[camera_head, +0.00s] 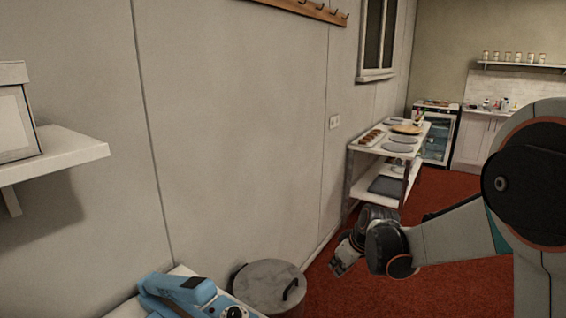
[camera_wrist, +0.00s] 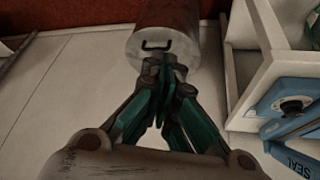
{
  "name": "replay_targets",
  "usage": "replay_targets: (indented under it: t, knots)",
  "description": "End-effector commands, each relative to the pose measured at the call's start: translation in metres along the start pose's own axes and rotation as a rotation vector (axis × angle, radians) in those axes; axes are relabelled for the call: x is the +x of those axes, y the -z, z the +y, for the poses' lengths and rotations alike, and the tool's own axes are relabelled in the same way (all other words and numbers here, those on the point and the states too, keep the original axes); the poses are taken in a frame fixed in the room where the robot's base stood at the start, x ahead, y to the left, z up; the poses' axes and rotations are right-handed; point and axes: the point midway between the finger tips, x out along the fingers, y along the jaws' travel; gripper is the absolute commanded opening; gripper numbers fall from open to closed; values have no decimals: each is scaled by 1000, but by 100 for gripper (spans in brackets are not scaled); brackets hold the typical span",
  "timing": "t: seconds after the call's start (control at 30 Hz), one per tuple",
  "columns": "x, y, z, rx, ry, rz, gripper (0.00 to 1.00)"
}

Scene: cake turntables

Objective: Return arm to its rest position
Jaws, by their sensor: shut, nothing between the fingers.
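My gripper (camera_head: 337,268) hangs at the end of my arm, which reaches in from the right of the head view. In the wrist view its green fingers (camera_wrist: 172,72) come together at the tips, shut with nothing between them. The gripper is in the air near the wall, to the right of a round grey lidded bin (camera_head: 268,284). The bin also shows in the wrist view (camera_wrist: 150,45), beyond the fingertips.
A blue sealing machine (camera_head: 185,292) sits on a white stand at the lower left. A wall shelf (camera_head: 60,152) juts out at the left. A white shelf cart (camera_head: 375,152) with trays and plates stands along the wall. Red floor (camera_head: 450,290) is open at the right.

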Motion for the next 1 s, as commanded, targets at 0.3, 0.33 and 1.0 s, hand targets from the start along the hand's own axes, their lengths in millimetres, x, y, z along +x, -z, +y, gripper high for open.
replay_targets:
  t: [0.3, 0.33, 1.0]
  knots:
    - [-100, -25, -32, 144, -76, 9, 0]
    - [-108, -28, -35, 158, -83, 10, 0]
    - [-228, -140, -115, 452, -229, 81, 0]
